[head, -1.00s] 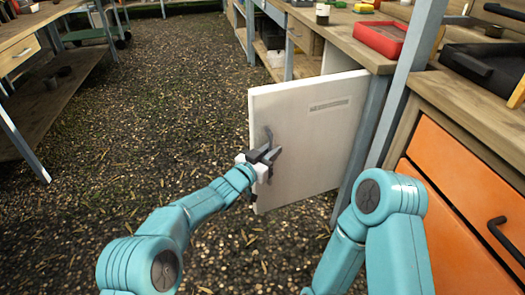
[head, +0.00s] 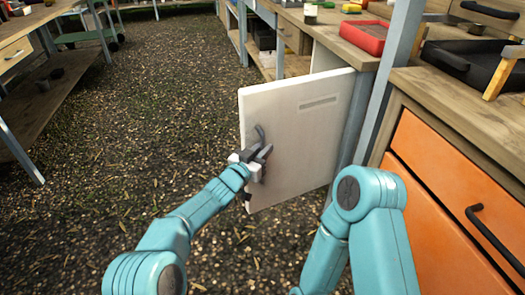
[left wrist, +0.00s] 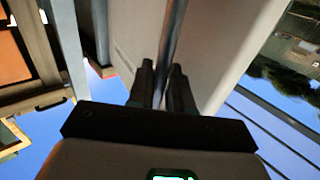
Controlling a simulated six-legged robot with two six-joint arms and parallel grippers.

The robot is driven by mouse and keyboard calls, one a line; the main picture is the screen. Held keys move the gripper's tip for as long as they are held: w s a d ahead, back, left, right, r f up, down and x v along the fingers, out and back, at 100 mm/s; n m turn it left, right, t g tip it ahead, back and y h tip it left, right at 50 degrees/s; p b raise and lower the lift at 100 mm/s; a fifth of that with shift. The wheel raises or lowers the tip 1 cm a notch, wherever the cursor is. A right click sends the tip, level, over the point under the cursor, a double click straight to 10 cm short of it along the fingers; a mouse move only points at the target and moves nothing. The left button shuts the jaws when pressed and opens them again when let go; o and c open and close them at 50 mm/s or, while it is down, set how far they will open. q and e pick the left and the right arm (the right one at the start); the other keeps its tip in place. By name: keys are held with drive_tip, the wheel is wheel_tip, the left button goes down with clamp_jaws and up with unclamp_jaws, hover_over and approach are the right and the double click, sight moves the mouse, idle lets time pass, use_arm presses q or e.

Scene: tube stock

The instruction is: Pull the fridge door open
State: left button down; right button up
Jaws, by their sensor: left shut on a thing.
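The white fridge door (head: 305,140) stands swung out from under the wooden counter in the head view, its hinge side at the right by the grey post. A grey bar handle (head: 260,134) is on its left part. My left gripper (head: 262,155) is shut on the handle. In the left wrist view the two dark fingers of my left gripper (left wrist: 161,85) close around the grey handle bar (left wrist: 174,45), with the pale door (left wrist: 225,50) behind. The fridge's inside is mostly hidden behind the door. My right gripper is out of view.
A grey post (head: 392,75) stands right of the door. An orange drawer cabinet (head: 450,190) with dark handles is at the right. A red tray (head: 366,36) sits on the counter. The gravel floor (head: 150,110) left of the door is clear.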

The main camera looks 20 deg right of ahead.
use_arm(q)
drive_tip(key=c, duration=1.2)
unclamp_jaws()
drive_tip(key=shift+c, duration=0.2)
drive_tip(key=p+v, duration=0.3)
drive_tip(key=v, duration=1.3)
drive_tip(key=shift+s, duration=0.15)
drive_tip(key=shift+a, duration=0.1)
